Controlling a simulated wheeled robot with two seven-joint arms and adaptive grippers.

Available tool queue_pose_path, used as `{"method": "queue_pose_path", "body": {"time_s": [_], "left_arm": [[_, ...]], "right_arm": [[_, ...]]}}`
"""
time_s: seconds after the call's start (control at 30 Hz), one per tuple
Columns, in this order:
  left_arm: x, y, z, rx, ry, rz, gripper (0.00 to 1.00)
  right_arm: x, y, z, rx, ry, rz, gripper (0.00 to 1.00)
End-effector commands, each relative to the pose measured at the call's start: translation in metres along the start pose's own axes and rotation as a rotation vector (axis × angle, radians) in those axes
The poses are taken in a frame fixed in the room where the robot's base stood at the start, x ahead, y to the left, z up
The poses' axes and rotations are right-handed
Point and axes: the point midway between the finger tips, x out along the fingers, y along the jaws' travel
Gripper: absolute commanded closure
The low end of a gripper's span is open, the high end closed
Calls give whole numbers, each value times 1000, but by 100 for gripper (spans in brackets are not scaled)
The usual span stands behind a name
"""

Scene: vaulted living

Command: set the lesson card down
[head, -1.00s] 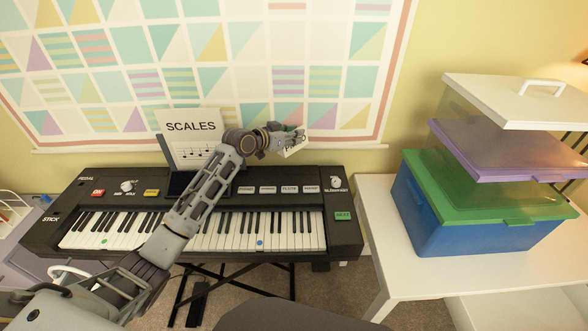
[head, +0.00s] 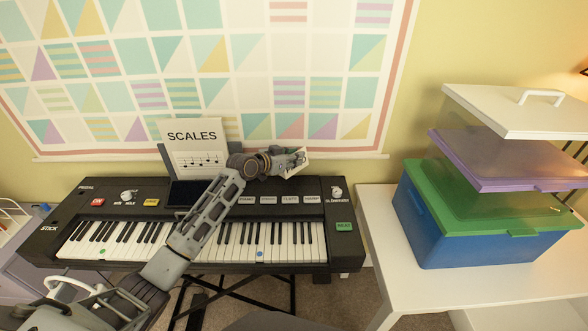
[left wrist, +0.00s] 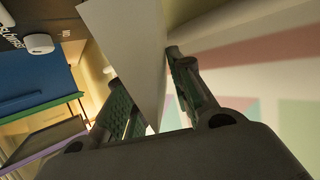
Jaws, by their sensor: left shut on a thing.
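The lesson card appears to be the white card (head: 296,165) in my left gripper (head: 290,160), in the head view above the keyboard's back edge, right of centre. Most of it is hidden behind the fingers there. In the left wrist view the card (left wrist: 130,40) passes between the two fingers of the left gripper (left wrist: 152,85), which is shut on it. A sheet marked SCALES (head: 193,143) leans upright on the music stand, left of the gripper and apart from it. My right gripper is not in view.
The black keyboard (head: 60,240) stands on a crossed-leg stand below my left arm. A white table (head: 385,225) on the right bears a blue box with a green lid (head: 460,225) and a stack of lidded boxes. A patterned poster (head: 250,75) hangs behind.

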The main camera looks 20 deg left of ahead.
Motion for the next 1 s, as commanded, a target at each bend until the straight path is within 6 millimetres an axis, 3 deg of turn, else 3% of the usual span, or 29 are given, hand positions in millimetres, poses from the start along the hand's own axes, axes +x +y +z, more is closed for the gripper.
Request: {"method": "queue_pose_path", "body": {"time_s": [0.17,0.53,1.0], "left_arm": [[2,0,5,-1,0,0,94],[16,0,43,-1,-1,0,94],[17,0,48,0,0,0,94]], "right_arm": [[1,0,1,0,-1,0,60],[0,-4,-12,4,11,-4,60],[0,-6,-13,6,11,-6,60]]}}
